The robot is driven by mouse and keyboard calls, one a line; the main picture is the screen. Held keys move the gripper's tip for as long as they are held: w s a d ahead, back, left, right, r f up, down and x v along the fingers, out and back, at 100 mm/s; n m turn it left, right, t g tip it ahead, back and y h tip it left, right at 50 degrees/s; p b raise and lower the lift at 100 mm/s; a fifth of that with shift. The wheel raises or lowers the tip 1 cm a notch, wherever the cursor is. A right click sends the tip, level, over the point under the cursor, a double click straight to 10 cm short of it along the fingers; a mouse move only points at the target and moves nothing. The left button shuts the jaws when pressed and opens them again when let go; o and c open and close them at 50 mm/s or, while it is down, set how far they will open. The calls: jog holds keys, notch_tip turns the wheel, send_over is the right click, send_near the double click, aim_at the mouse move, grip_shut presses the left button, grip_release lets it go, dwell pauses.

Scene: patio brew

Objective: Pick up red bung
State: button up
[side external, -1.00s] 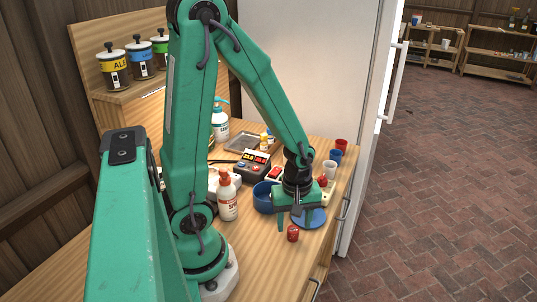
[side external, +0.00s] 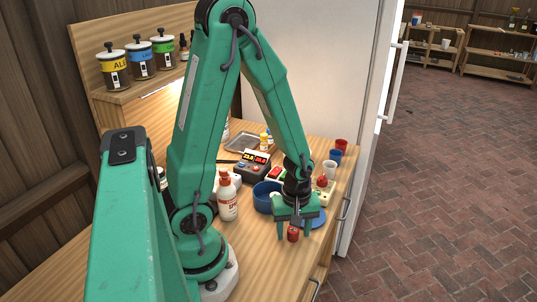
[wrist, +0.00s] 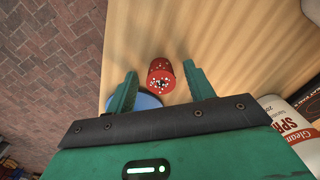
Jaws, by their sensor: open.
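The red bung (side external: 293,234) is a small red cylinder on the wooden worktop near its front edge. My gripper (side external: 294,227) is open and points down over the bung, with a finger on each side in the side view. The gripper (wrist: 160,80) also shows open in the wrist view, with gaps beside the bung. I cannot tell how far above the worktop the fingertips are.
A blue disc (side external: 317,222) lies close beside the bung. A blue round container (side external: 263,197) and a white spray bottle (side external: 227,200) stand to the left. Several cups, including a white cup (side external: 329,169), stand behind. The worktop (side external: 270,262) in front is clear.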

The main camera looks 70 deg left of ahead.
aim_at(294, 229)
jog(key=c, duration=1.1)
jog(key=shift+r, duration=0.1)
jog(key=shift+r, duration=4.95)
